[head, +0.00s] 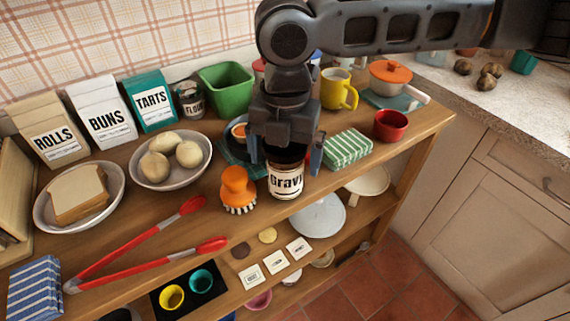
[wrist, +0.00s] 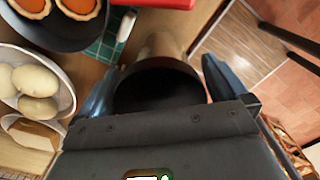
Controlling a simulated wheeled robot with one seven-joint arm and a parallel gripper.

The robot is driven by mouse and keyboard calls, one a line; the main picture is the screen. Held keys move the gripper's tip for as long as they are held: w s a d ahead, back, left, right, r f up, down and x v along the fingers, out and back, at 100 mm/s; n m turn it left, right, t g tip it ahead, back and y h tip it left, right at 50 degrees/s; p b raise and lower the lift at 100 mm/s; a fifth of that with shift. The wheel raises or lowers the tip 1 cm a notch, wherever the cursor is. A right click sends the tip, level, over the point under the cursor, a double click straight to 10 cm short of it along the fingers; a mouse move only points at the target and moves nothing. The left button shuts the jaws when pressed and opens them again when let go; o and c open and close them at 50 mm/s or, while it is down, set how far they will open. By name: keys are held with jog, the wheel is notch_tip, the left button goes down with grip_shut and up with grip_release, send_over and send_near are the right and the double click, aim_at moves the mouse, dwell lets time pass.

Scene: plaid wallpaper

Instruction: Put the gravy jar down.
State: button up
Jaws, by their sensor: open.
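The gravy jar (head: 285,184), with a dark lid and a white label reading "Gravy", is upright at the front of the wooden shelf top (head: 330,186). Its base appears to rest on the wood, though contact is hard to confirm. My gripper (head: 286,165) is open above it, with one blue-grey finger on each side of the jar's upper part. In the wrist view, the jar's dark round top (wrist: 158,88) sits between the spread fingers (wrist: 155,90). My gripper hides part of the lid in the head view.
An orange scrub brush (head: 238,188) stands close left of the jar. Red tongs (head: 150,235) lie further left. Dark plate (head: 229,152) is behind. The shelf's front edge is near.

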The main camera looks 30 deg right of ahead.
jog(key=c, duration=1.4)
jog(key=shift+r, duration=0.15)
